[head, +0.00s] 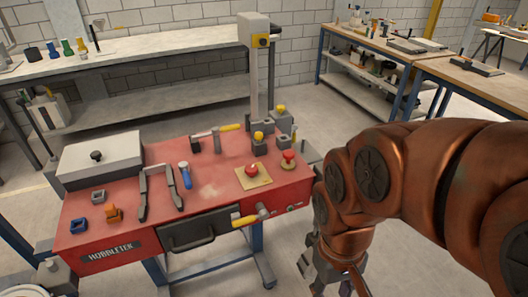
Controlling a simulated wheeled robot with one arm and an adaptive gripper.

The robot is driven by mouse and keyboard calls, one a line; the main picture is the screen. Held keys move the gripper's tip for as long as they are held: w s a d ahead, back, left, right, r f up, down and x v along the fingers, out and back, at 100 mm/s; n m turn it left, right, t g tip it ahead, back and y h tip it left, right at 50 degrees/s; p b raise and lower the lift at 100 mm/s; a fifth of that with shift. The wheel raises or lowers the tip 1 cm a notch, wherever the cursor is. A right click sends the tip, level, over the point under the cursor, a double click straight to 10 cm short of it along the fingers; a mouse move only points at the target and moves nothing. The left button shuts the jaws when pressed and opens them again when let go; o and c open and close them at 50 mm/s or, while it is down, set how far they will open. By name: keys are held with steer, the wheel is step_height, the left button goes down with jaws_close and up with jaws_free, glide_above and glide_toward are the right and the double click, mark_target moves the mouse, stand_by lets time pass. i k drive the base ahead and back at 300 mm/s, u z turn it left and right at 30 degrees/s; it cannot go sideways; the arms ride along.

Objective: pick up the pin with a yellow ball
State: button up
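Two yellow balls show at the back right of the red bench. One yellow-ball pin (258,137) stands upright at a dark grey block. Another yellow ball (281,109) tops a grey block just behind it and to the right. Which of them is the task's pin I cannot tell; their shafts are mostly hidden. My gripper (328,281) is low at the bottom edge, in front of the bench's right end and well apart from both balls. It is partly cut off, and its fingers are too unclear to show their opening.
On the red bench (215,187) are a red knob (252,169) on a tan plate, another red knob (288,157), a blue-handled tool (184,174) and a grey lidded box (102,158). A tall grey post (253,75) stands behind. Yellow-handled levers stick out at back and front.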

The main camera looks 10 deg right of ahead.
mark_target(258, 135)
steer(key=u, duration=1.75)
steer(key=i, duration=1.2)
steer(key=z, duration=1.4)
